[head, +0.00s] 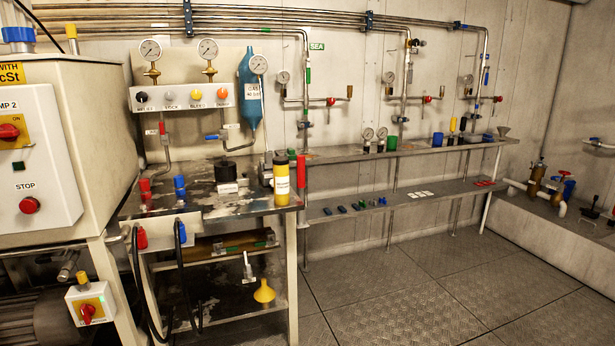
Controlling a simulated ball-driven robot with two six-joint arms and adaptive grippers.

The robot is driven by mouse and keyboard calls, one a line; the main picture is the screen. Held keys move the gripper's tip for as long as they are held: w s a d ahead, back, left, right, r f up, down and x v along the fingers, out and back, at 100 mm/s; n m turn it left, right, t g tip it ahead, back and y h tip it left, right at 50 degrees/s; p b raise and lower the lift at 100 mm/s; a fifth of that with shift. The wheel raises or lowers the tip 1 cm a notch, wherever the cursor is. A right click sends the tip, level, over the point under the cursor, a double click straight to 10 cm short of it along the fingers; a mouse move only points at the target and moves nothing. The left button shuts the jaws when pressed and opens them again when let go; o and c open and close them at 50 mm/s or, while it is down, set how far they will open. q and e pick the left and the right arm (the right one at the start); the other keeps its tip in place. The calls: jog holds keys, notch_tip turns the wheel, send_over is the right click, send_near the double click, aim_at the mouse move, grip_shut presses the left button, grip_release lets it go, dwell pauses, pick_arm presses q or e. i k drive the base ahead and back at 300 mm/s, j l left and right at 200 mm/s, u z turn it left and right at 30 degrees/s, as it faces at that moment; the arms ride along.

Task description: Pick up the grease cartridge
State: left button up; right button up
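A yellow cylinder with a dark cap and a pale label (282,183) stands upright at the right end of the steel bench (225,205). It looks like the grease cartridge, but its label is too small to read. A slim red upright piece (301,171) shows just right of it, and a smaller red-topped piece shows close behind. Neither of my grippers is in view, and nothing is touching the cylinder.
Red and blue fittings (180,187) stand at the bench's left. A long wall shelf (410,150) holds gauges and small containers. The plated floor (430,290) at right is clear.

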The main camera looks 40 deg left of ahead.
aim_at(281, 167)
jog(key=u, duration=1.5)
jog(key=i+j+u, duration=0.15)
jog(key=i, duration=0.3)
jog(key=j, duration=0.05)
